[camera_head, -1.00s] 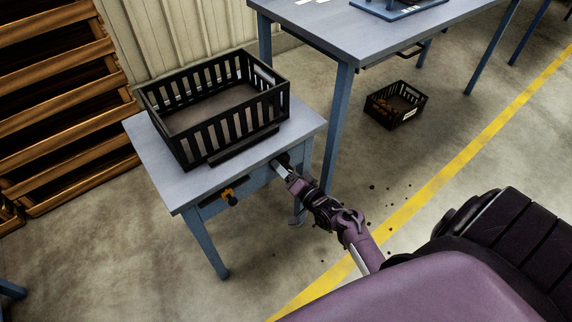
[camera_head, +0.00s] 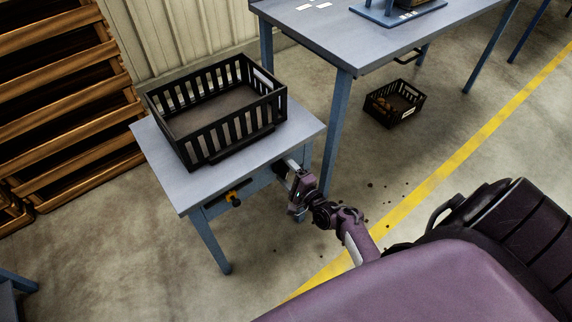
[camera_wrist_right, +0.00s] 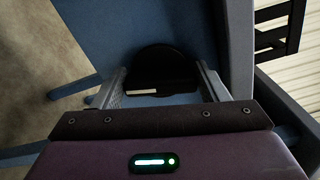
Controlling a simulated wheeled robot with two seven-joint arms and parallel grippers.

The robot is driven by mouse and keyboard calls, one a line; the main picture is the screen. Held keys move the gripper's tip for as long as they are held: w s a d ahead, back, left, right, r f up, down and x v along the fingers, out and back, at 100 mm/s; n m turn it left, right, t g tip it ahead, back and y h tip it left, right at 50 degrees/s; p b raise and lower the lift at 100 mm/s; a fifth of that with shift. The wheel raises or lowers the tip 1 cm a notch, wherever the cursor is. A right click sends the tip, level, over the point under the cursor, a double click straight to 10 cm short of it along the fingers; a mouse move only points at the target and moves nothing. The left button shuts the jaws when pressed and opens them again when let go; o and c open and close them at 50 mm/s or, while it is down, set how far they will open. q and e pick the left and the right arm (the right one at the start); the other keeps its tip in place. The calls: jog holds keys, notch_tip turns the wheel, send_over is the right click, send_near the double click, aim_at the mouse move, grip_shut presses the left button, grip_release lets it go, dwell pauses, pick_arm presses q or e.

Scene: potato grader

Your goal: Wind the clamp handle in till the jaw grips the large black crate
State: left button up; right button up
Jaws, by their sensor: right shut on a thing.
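The large black crate (camera_head: 222,106) stands on the small blue-grey table (camera_head: 262,152), with a dark bar along its near lower side. My right gripper (camera_head: 285,165) is at the table's near right edge, below the top. In the right wrist view, its two fingers (camera_wrist_right: 164,92) are closed on either side of a dark round part, the clamp handle (camera_wrist_right: 160,68). A pale mark shows on the handle. In the head view the gripper mostly hides the handle. Whether the jaw touches the crate cannot be told. My left gripper is not in view.
A taller blue table (camera_head: 345,50) stands behind to the right. A smaller black crate (camera_head: 395,103) with brown contents is on the floor. Wooden crates (camera_head: 60,100) are stacked at left. An orange-and-black part (camera_head: 233,198) sits under the small table's front edge.

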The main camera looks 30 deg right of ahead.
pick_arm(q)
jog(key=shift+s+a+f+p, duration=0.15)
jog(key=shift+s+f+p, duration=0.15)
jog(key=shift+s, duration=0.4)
pick_arm(e)
jog(key=shift+o, duration=0.2)
jog(key=shift+m, duration=1)
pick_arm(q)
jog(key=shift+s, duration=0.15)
pick_arm(e)
jog(key=o, duration=1)
jog(key=shift+c, duration=0.2)
